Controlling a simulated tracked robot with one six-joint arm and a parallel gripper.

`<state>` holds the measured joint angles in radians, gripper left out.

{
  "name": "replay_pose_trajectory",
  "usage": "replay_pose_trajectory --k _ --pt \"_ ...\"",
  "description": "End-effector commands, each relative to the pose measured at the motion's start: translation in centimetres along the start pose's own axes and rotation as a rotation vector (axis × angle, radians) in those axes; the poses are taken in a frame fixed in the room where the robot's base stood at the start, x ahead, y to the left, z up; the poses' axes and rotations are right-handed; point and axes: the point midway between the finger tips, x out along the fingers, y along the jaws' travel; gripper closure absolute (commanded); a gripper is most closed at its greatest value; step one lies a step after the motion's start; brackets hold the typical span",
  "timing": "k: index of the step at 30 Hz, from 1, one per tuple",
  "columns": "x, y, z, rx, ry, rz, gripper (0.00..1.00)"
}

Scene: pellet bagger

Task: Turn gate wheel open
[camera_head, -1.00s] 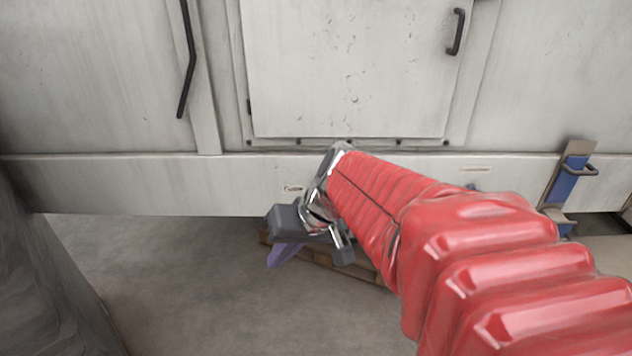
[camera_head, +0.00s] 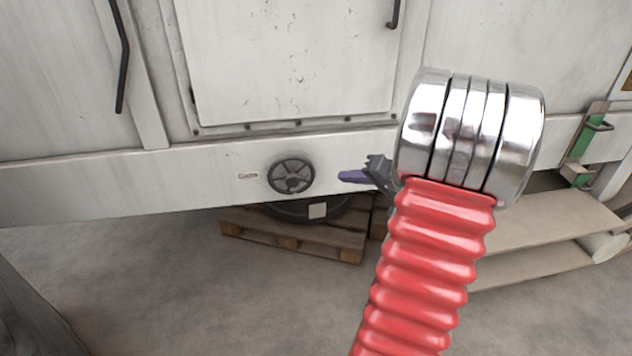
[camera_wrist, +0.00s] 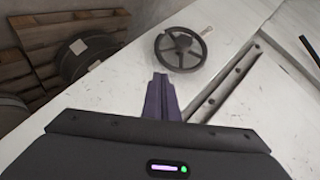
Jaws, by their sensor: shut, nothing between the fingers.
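The gate wheel (camera_head: 291,175) is a dark grey spoked handwheel on the white machine's lower beam, right of a small label (camera_head: 247,175). It also shows in the wrist view (camera_wrist: 180,49), just beyond my fingertips. My gripper (camera_head: 345,176) has purple fingers pointing left at the wheel, with a visible gap between them and its rim in the head view. In the wrist view the fingers (camera_wrist: 160,82) are together and empty. The wheel is unobstructed in both views. Part of my gripper's body is hidden behind my arm in the head view.
A wooden pallet (camera_head: 290,243) with a dark round drum (camera_head: 290,211) stands below the wheel. A hatch door (camera_head: 290,60) is above. A green latch bracket (camera_head: 582,137) and beige shelves (camera_head: 540,225) are at the right.

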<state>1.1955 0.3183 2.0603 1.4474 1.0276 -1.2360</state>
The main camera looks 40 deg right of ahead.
Motion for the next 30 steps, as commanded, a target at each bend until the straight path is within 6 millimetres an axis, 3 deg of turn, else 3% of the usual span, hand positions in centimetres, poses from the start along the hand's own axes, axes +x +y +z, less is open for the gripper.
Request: replay_pose_trajectory --k 4,17,30 --pt "-0.6 1.4 -1.1 0.011 0.036 0.001 1.0" --pt "0.0 1.3 -1.0 0.011 0.035 0.0 1.0" --pt "5.7 1.3 -1.1 0.01 0.032 0.0 1.0"
